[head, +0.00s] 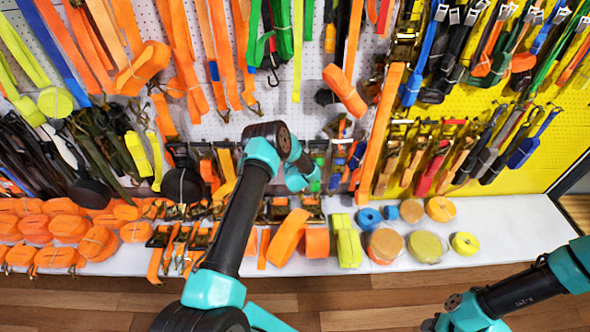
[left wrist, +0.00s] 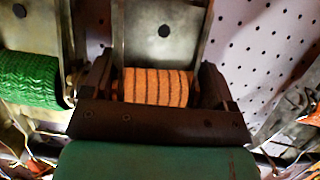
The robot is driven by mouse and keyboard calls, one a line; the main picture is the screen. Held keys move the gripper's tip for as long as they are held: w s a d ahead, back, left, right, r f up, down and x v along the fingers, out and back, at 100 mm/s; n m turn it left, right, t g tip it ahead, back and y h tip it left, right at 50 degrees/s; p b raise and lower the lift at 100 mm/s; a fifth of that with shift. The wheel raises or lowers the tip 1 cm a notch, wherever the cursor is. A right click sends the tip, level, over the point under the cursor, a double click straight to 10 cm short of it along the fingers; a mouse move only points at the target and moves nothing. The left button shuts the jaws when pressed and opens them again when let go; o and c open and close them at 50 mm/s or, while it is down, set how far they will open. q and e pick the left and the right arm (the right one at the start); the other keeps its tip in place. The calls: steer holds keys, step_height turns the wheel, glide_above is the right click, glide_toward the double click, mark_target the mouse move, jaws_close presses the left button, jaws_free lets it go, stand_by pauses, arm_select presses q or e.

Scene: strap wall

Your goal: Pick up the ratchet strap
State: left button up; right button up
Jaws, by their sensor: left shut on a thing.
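The ratchet strap (left wrist: 156,88) in the left wrist view is an orange roll with dark stripes, set in a metal ratchet with a pale plate (left wrist: 163,32) above it. My left gripper (left wrist: 155,76) has a dark finger on each side of the orange roll and is shut on it. In the head view my left arm reaches up to the hanging ratchets at the middle of the wall, and its wrist (head: 300,174) hides the fingers and the held strap. My right arm comes in at the lower right, and its gripper is not in view.
A green strap roll (left wrist: 30,79) in its ratchet hangs close on the left. Many straps hang on the white and yellow pegboard around my left arm. A white shelf (head: 490,230) below holds orange, blue and yellow rolls. The wooden floor in front is clear.

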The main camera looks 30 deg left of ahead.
arm_select(q)
steer(key=shift+r, duration=0.15)
steer(key=c, duration=0.4)
steer(key=shift+o, duration=0.2)
steer(key=shift+w+r, duration=0.1)
steer(key=shift+r, duration=1.1)
steer(key=s+f+v, duration=0.1)
steer(key=f+v, duration=0.2)
steer(key=v, duration=1.3)
steer(key=shift+d+f, duration=0.2)
steer(key=shift+d, duration=0.05)
